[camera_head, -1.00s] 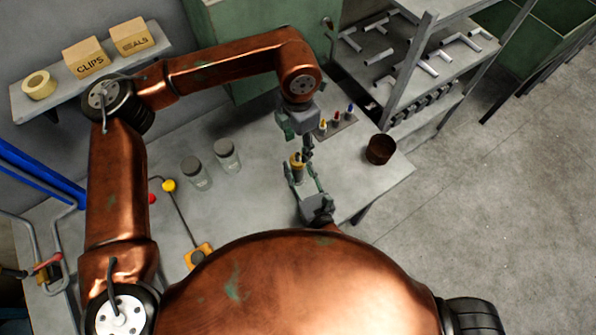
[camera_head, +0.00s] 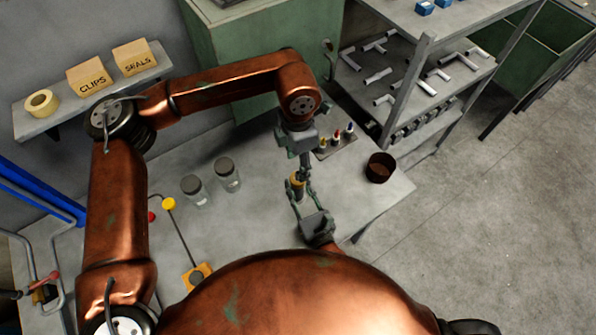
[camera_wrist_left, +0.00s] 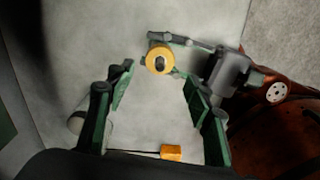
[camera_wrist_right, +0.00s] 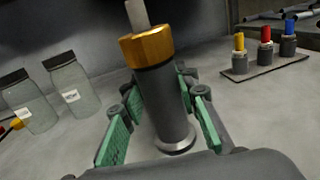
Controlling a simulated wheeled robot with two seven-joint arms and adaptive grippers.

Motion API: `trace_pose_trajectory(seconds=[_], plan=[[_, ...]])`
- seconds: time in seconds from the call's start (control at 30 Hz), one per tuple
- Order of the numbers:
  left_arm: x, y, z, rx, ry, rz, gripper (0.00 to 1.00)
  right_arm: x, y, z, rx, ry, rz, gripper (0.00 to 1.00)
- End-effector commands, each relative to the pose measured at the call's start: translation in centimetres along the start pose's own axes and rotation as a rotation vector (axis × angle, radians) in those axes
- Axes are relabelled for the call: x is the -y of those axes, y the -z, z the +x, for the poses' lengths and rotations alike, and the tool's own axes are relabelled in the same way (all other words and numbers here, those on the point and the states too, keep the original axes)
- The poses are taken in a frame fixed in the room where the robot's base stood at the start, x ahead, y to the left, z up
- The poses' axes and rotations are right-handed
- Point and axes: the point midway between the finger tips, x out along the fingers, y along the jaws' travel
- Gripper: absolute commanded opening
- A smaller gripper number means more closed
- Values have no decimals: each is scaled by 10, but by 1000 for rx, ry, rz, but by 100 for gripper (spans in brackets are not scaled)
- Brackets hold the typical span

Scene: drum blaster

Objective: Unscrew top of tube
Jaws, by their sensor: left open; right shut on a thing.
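The tube (camera_head: 297,183) stands upright on the grey workbench, dark with a brass-yellow top. In the right wrist view it is a dark grey cylinder (camera_wrist_right: 162,105) with a brass collar (camera_wrist_right: 147,46) and a grey rod rising from it. My right gripper (camera_head: 298,190) is shut on the tube's dark body from the side, below the collar. My left gripper (camera_head: 305,170) points down close by the tube top; its fingers are partly hidden in the head view. In the left wrist view my left gripper (camera_wrist_left: 160,88) is open and empty, with the brass top (camera_wrist_left: 159,58) beyond its fingertips.
Two lidded glass jars (camera_head: 227,175) stand left of the tube. A small rack with yellow, red and blue tipped pieces (camera_head: 336,142) and a brown cup (camera_head: 380,168) stand to the right. A yellow box with a cable (camera_head: 197,277) lies at the front left. Bench around the tube is mostly clear.

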Motion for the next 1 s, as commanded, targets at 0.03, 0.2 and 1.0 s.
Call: trace_pose_trajectory(seconds=[0.03,0.2,1.0], plan=[[0,0,0,0,0,74,48,0,1,0,-1,0,-1,0],[0,0,0,0,1,413,48,0,1,0,-1,0,-1,0],[0,0,0,0,0,2062,48,0,1,0,-2,0,-2,0]])
